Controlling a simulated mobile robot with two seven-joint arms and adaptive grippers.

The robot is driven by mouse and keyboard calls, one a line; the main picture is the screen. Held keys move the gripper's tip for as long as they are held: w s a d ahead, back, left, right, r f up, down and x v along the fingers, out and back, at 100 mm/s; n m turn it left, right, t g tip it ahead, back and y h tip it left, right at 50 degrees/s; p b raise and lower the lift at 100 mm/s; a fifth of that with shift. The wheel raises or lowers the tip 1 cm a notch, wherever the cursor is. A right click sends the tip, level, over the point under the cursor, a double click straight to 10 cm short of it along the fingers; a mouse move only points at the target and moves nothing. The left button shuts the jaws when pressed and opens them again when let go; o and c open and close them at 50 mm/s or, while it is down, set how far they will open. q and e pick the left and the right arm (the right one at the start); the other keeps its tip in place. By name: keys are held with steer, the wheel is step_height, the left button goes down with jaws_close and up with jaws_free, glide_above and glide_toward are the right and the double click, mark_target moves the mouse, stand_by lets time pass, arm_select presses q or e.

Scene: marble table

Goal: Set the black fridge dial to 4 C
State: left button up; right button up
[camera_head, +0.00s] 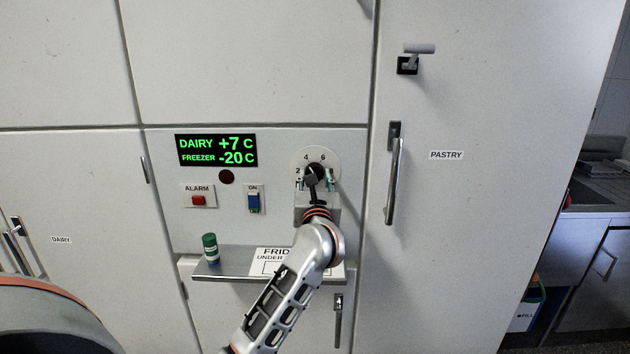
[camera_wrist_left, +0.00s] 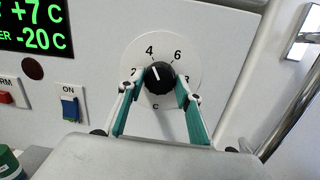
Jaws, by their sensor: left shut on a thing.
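The black fridge dial (camera_head: 316,169) sits on a round white plate with printed numbers on the white panel. In the left wrist view the black dial (camera_wrist_left: 158,77) has a white pointer line directed up and slightly left, roughly toward the 4. My left gripper (camera_head: 315,182) is in front of the dial. In the left wrist view the left gripper (camera_wrist_left: 160,80) has one teal finger on each side of the dial, shut on it. The display (camera_head: 217,150) reads DAIRY +7 C and FREEZER -20 C. My right gripper is not in view.
A red alarm button (camera_head: 198,201) and a blue switch (camera_head: 253,202) are left of the dial. Below is a metal shelf (camera_head: 225,276) with a green-capped container (camera_head: 210,248) and a printed sign (camera_head: 268,261). A long door handle (camera_head: 394,175) stands out to the right.

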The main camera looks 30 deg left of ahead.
arm_select(q)
steer(key=shift+f, duration=0.1)
steer(key=o, duration=1.1)
steer(key=v, duration=1.2)
